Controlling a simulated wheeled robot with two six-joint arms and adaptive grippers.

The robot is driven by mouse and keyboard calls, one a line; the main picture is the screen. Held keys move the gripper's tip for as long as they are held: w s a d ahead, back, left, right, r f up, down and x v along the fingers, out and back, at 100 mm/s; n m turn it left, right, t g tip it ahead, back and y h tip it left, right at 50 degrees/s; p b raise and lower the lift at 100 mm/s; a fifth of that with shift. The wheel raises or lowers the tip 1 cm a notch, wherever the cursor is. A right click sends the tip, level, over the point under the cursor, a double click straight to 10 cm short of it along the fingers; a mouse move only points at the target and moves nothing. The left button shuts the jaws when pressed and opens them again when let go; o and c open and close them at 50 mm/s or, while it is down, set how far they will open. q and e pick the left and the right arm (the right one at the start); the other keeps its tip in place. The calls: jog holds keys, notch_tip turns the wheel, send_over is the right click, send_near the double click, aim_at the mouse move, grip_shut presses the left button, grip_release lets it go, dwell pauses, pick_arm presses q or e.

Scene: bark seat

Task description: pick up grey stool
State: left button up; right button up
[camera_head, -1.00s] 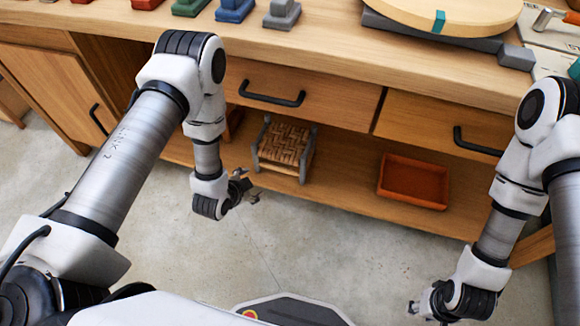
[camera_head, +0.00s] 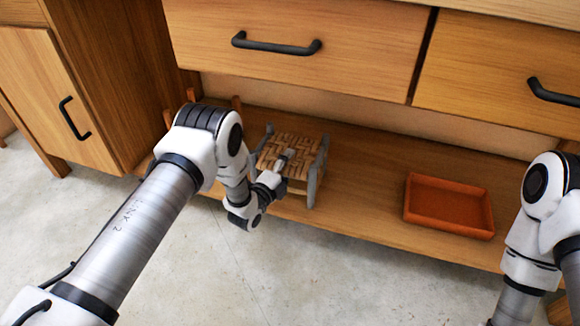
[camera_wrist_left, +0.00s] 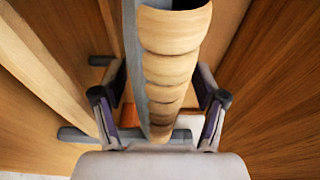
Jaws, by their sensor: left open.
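The grey stool (camera_head: 312,172) stands on the low wooden shelf under the drawers. It has grey legs and a woven brown bark seat (camera_head: 300,146). My left gripper (camera_head: 284,162) is at the front left part of the seat and hides some of it. In the left wrist view the open fingers (camera_wrist_left: 158,112) lie on either side of the seat's woven edge (camera_wrist_left: 176,62), with gaps at both sides. Grey stool bars (camera_wrist_left: 75,134) show beyond the fingers there. My right gripper is out of view; only its arm shows at the right.
An orange-red tray (camera_head: 450,222) sits on the shelf (camera_head: 360,205) to the right of the stool. Brown wooden posts (camera_head: 237,102) stand behind my left arm. Drawers with black handles are above. The concrete floor in front is clear.

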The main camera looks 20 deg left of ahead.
pick_arm(q)
jog(key=shift+w+r, duration=0.1)
jog(key=shift+w, duration=0.25)
grip_shut()
